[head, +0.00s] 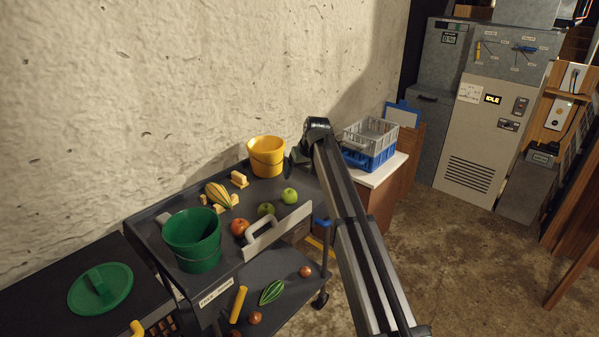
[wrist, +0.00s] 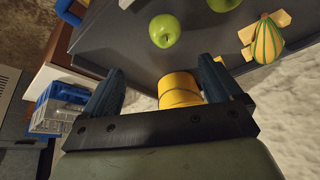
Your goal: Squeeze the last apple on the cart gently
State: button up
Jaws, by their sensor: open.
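Three apples lie in a row on the cart's upper shelf (head: 225,250): a red-orange apple (head: 240,227), a green apple (head: 266,210), and another green apple (head: 289,196) at the right end. My gripper (head: 293,163) is above the back right of the shelf, beside the yellow bucket. In the wrist view my gripper (wrist: 160,82) is open with no apple between its fingers. The right-end green apple (wrist: 165,30) shows whole beyond the fingertips. The other green apple (wrist: 222,4) is cut by the top edge.
A yellow bucket (head: 266,157), a striped gourd (head: 217,195) with yellow blocks, and a green bucket (head: 192,240) share the shelf. Grey and blue crates (head: 369,143) stand on a side table. The wall is close behind.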

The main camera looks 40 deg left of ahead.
aim_at(291, 193)
jog(key=a+f, duration=0.1)
jog(key=f, duration=0.3)
jog(key=a+f+n, duration=0.1)
jog(key=a+f, duration=0.1)
jog(key=f, duration=0.2)
jog(key=a+f+n, duration=0.1)
jog(key=a+f, duration=0.1)
jog(key=f, duration=0.3)
jog(key=shift+w+a+g, duration=0.2)
jog(key=shift+a+g, duration=0.05)
jog(key=shift+g, duration=0.05)
jog(key=shift+c, duration=0.2)
jog(key=c, duration=0.8)
jog(key=shift+o, duration=0.6)
jog(key=o, duration=0.7)
jog(key=shift+o, duration=0.2)
